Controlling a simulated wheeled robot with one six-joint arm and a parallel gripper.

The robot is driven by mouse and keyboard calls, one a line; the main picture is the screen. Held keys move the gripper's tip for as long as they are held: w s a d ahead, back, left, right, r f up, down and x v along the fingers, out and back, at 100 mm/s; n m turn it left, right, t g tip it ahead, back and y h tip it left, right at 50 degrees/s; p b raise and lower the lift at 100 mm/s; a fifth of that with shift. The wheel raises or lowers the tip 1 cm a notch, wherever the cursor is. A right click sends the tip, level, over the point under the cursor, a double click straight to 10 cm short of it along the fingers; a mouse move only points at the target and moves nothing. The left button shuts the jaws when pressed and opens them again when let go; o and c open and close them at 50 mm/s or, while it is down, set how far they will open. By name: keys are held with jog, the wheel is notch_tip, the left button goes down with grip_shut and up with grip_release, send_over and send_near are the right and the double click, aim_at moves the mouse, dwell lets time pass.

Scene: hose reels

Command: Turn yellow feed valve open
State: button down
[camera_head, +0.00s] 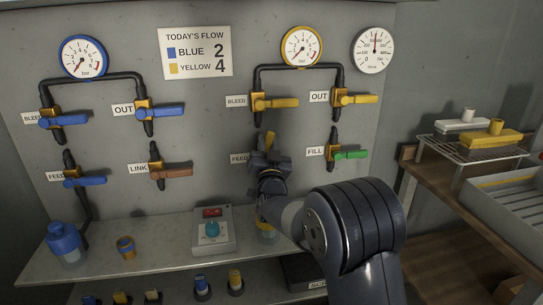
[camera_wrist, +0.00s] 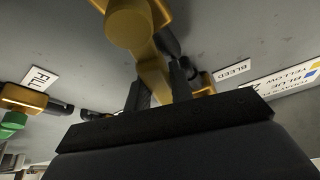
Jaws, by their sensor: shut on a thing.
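The yellow feed valve is on the wall panel beside the FEED label (camera_head: 239,158), mostly hidden behind my gripper (camera_head: 268,152). A yellow part of it (camera_head: 270,137) shows just above the gripper in the head view. In the wrist view the yellow handle (camera_wrist: 152,72) runs down between the two dark fingers of my gripper (camera_wrist: 160,90). The gripper is shut on this handle. The handle's exact angle is hard to tell from the head view.
The yellow bleed valve (camera_head: 272,102) is just above, and the yellow out valve (camera_head: 353,99) and green fill valve (camera_head: 349,154) are to the right. A yellow-rimmed gauge (camera_head: 301,46) hangs above. A shelf (camera_head: 165,232) holding a switch box (camera_head: 213,231) lies below.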

jog(key=shift+s+a+r+n+g+y+b, duration=0.1)
jog(key=shift+a+n+y+b, duration=0.3)
jog(key=shift+n+b, duration=0.35)
jog(key=shift+s+a+f+n+g+y+b, duration=0.1)
jog(key=shift+a+n+y+b, duration=0.25)
jog(key=shift+n, duration=0.65)
jog(key=shift+s+a+r+n+g+y+b, duration=0.1)
jog(key=shift+a+n+y+b, duration=0.15)
jog(key=shift+n+y+b, duration=0.45)
jog(key=shift+n, duration=0.25)
jog(key=c, duration=1.2)
grip_release()
jog(key=shift+c, duration=0.2)
